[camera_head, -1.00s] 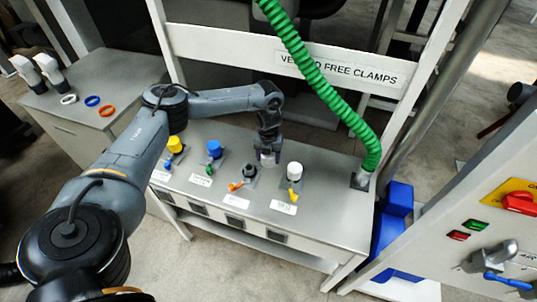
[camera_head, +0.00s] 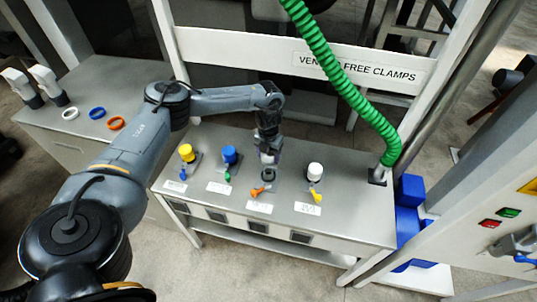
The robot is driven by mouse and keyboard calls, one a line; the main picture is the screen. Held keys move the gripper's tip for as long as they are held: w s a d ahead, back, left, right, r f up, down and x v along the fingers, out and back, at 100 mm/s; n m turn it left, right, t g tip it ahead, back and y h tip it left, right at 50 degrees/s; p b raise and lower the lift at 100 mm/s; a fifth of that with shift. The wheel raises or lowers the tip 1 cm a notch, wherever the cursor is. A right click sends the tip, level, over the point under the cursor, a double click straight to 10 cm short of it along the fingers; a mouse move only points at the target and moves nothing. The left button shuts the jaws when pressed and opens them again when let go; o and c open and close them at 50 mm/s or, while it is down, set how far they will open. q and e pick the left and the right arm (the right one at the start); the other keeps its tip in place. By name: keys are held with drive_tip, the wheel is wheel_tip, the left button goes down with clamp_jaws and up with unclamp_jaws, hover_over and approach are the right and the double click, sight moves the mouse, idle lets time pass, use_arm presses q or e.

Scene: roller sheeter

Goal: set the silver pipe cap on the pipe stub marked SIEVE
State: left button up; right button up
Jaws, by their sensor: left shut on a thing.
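My left gripper (camera_head: 268,150) is shut on the silver pipe cap (camera_head: 268,158), which shows as a small pale shape between and below the fingers. It is right at a dark, uncapped pipe stub (camera_head: 268,174) on the grey bench, just above or slightly behind it; I cannot tell whether they touch. An orange-handled valve (camera_head: 258,190) and a white label (camera_head: 259,207) sit in front of this stub. The label lettering is too small to read, so I cannot confirm SIEVE. My right gripper is not in view.
Other stubs carry a yellow cap (camera_head: 186,153), a blue cap (camera_head: 230,155) and a white cap (camera_head: 315,170). A green hose (camera_head: 345,85) comes down at the bench's right end. A side table (camera_head: 85,90) at left holds coloured rings. The bench top (camera_head: 355,215) right of the white cap is clear.

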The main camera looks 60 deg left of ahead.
use_arm(q)
drive_tip(key=b, duration=0.4)
hover_over(268, 171)
wheel_tip(268, 171, down, 5)
drive_tip(key=shift+d+r, duration=0.1)
drive_tip(key=shift+r, duration=0.05)
drive_tip(key=shift+f+b, duration=0.3)
drive_tip(key=shift+f, duration=0.45)
drive_tip(key=shift+f, duration=0.1)
drive_tip(key=shift+f+p, duration=0.1)
drive_tip(key=shift+p, duration=0.35)
drive_tip(key=shift+f, duration=0.4)
idle(0.4)
drive_tip(key=shift+f+b, duration=0.3)
drive_tip(key=shift+f, duration=0.4)
drive_tip(key=shift+f+b, duration=0.3)
drive_tip(key=shift+f, duration=0.25)
idle(0.8)
